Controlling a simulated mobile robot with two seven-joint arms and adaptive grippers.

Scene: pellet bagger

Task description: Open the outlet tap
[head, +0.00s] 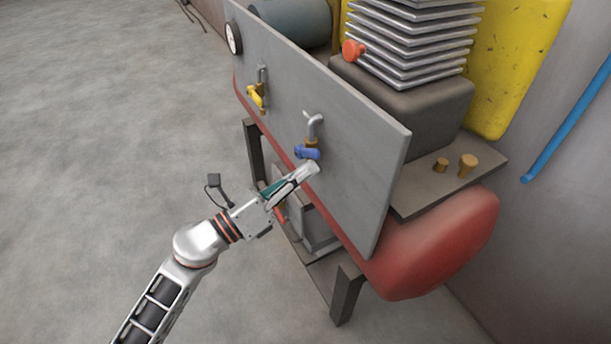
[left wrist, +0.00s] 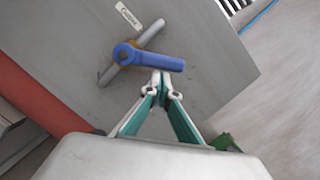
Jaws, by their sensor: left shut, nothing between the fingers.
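A tap with a blue lever (head: 307,153) sits on the grey upright panel, on a bent metal pipe (head: 314,125) with a brass body. In the left wrist view the blue lever (left wrist: 152,58) points right, across the slanting pipe. A white label (left wrist: 128,15) is by this tap; I cannot read it surely. A second tap with a yellow lever (head: 256,96) is farther left on the panel. My left gripper (head: 309,170) is shut and empty, its fingertips (left wrist: 162,82) just below the blue lever. I cannot tell if they touch it. My right gripper is not in view.
The grey panel (head: 360,150) stands in front of a red tank (head: 440,245) on dark legs. A round gauge (head: 233,38) is at its far left. A finned block (head: 415,40) and an orange-red knob (head: 353,50) are behind. The floor at left is clear.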

